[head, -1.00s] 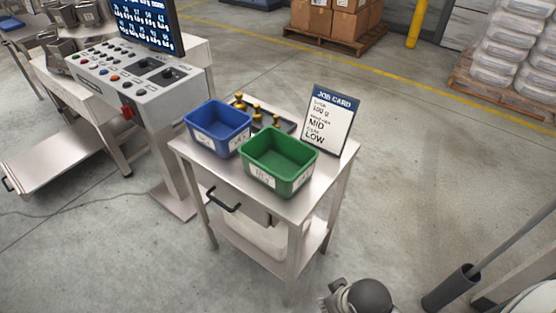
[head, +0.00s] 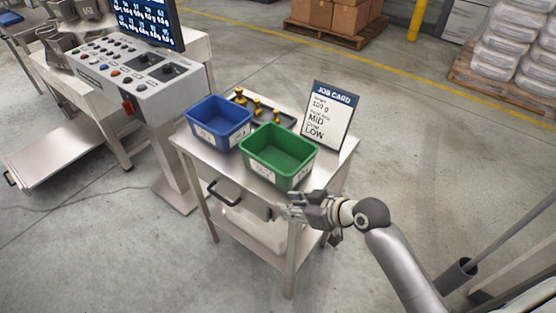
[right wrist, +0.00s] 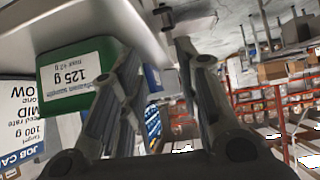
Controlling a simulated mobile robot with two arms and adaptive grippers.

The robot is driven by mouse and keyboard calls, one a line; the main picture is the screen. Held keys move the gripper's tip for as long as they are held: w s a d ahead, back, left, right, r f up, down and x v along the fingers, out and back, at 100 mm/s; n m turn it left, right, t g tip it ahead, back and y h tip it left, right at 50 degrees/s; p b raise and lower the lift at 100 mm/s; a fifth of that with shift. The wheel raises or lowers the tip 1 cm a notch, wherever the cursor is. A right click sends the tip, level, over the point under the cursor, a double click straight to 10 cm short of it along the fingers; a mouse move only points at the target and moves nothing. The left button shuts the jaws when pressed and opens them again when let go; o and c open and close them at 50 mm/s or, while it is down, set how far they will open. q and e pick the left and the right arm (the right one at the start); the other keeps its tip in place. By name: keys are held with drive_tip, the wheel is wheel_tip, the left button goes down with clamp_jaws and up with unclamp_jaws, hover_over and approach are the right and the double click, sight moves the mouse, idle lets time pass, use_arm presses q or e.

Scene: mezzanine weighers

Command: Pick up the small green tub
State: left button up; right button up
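The small green tub (head: 277,174) stands upright and empty on the front part of a small steel table (head: 194,151). It has white labels on its outer walls. In the right wrist view the green tub (right wrist: 48,75) is at the left, upside down in the picture, with a label reading 125 g. My right gripper (head: 305,206) is open and empty, just in front of and below the tub's right front corner in the head view. Its spread fingers (right wrist: 158,58) show beside the tub in the wrist view, not around it. My left gripper is not in view.
A blue tub (head: 220,138) stands close to the green tub's left. Brass weights (head: 258,107) sit in a dark tray behind. A job card (head: 329,116) stands at the back right. A drawer handle (head: 224,196) juts from the table's front. A control console (head: 145,85) is at the left.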

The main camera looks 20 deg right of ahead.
drive_tip(key=t+y, duration=0.1)
drive_tip(key=t, duration=0.1)
approach(277, 170)
drive_tip(key=x, duration=0.3)
drive_tip(key=shift+w+a+r, duration=0.1)
drive_tip(key=shift+w+r, duration=0.05)
drive_tip(key=shift+w, duration=0.25)
drive_tip(key=x, duration=0.3)
drive_tip(key=r+p+x, duration=0.1)
drive_tip(key=x, duration=0.1)
drive_tip(key=shift+w+a+f, duration=0.1)
drive_tip(key=shift+w+f, duration=0.05)
drive_tip(key=shift+w, duration=0.3)
drive_tip(key=shift+w+a+p, duration=0.25)
drive_tip(key=shift+w+p, duration=0.05)
drive_tip(key=shift+p, duration=0.15)
drive_tip(key=p+x, duration=0.1)
drive_tip(key=x, duration=0.3)
drive_tip(key=shift+a, duration=0.2)
drive_tip(key=shift+w, duration=0.2)
clamp_jaws()
